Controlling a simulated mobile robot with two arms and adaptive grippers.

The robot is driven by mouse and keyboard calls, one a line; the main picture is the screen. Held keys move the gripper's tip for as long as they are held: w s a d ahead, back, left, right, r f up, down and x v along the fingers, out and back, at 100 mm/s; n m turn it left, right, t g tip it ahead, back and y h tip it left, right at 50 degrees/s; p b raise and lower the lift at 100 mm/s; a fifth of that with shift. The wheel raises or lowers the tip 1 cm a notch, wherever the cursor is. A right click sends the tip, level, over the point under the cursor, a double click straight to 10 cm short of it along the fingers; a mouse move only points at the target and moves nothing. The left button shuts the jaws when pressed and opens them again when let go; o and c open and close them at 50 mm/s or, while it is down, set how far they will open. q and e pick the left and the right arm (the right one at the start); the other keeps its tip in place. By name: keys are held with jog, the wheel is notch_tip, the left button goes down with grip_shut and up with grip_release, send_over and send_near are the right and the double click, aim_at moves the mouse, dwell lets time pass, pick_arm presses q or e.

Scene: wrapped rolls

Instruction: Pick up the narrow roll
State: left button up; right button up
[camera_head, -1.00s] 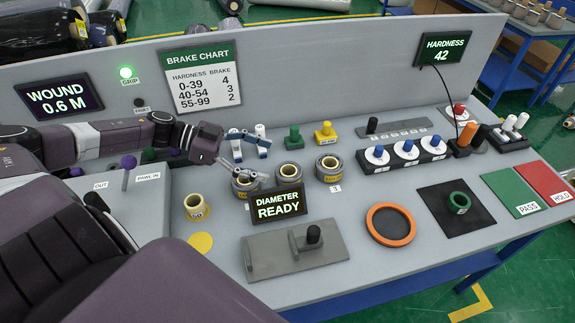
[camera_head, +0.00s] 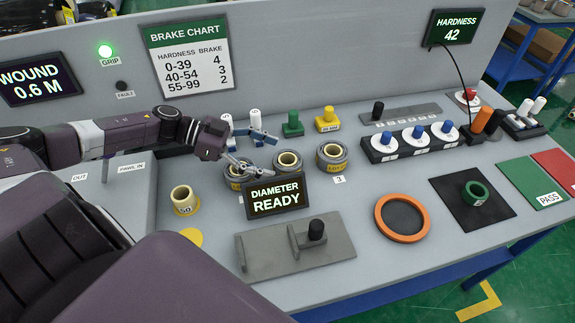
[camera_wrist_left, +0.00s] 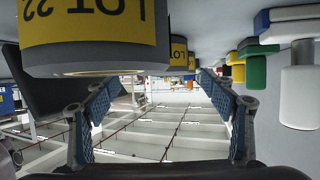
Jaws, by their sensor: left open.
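Three wrapped rolls with yellow labels stand in a row on the bench: a left roll (camera_head: 236,184), a middle roll (camera_head: 287,159) and a right roll (camera_head: 333,157) by a "3" tag. I cannot tell which is the narrow one; the sign hides part of the left and middle rolls. My left gripper (camera_head: 262,154) is open and empty, around the left and middle rolls in the picture. In the left wrist view its fingers (camera_wrist_left: 157,85) are spread with nothing between them. A roll with a yellow LOT label (camera_wrist_left: 95,25) looms close at upper left, with others behind. My right gripper is out of view.
The "DIAMETER READY" sign (camera_head: 276,197) stands in front of the rolls. White, green (camera_head: 293,124) and yellow (camera_head: 327,121) plungers stand behind. A yellow core (camera_head: 184,201) is at left, a grey fixture (camera_head: 270,258) in front, and an orange ring (camera_head: 379,222) at right.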

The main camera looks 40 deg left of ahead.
aim_at(287, 161)
pick_arm(q)
jog(key=shift+p+x, duration=0.4)
jog(key=shift+x, duration=2.4)
jog(key=shift+w+a, duration=0.15)
jog(key=shift+c, duration=0.2)
jog(key=c, duration=1.3)
jog(key=shift+c, duration=0.7)
